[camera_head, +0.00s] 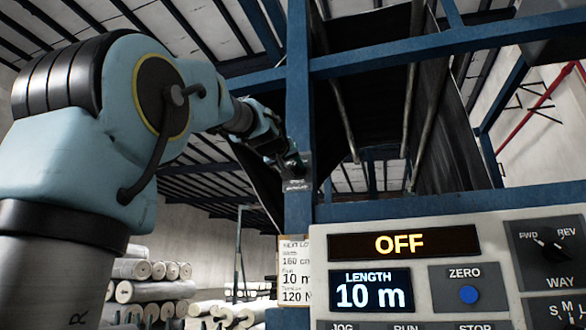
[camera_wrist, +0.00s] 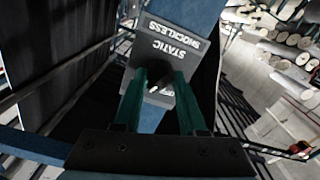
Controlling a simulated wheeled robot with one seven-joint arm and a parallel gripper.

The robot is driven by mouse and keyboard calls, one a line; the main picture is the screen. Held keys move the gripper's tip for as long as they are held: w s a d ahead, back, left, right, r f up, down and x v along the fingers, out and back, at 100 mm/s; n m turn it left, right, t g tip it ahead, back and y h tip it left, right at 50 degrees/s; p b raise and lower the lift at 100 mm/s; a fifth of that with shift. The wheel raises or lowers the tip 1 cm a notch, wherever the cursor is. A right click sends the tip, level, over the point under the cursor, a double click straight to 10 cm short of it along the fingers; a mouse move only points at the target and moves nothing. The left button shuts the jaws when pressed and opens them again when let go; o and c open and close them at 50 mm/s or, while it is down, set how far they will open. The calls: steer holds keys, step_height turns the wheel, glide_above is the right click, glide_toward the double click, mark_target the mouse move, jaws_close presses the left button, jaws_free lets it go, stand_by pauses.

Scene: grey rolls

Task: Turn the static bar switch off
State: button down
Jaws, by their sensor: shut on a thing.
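In the head view the plate (camera_head: 297,186) is small on the post, left of the control panel. My gripper (camera_wrist: 160,80) has its two green fingers at the switch, shut on the lever. Part of the lower label is hidden by the fingers, and the lever's exact position is hard to tell. In the head view my gripper (camera_head: 291,163) reaches the post.
The control panel (camera_head: 420,218) stands at the lower right, with a display (camera_head: 400,244) reading "OFF" and a length display (camera_head: 370,293) reading "10 m". A paper card (camera_head: 294,270) hangs below the switch. Pale rolls (camera_head: 150,290) are stacked at the lower left.

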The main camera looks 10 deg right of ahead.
steer(key=n, duration=0.3)
steer(key=shift+n, duration=0.4)
steer(key=n, duration=0.3)
steer(key=shift+n, duration=0.3)
steer(key=n+p, duration=0.1)
steer(key=n, duration=0.2)
steer(key=shift+n, duration=0.3)
steer(key=shift+n+p, duration=0.7)
steer(key=shift+n, duration=1.1)
steer(key=shift+c, duration=2.4)
jaws_free()
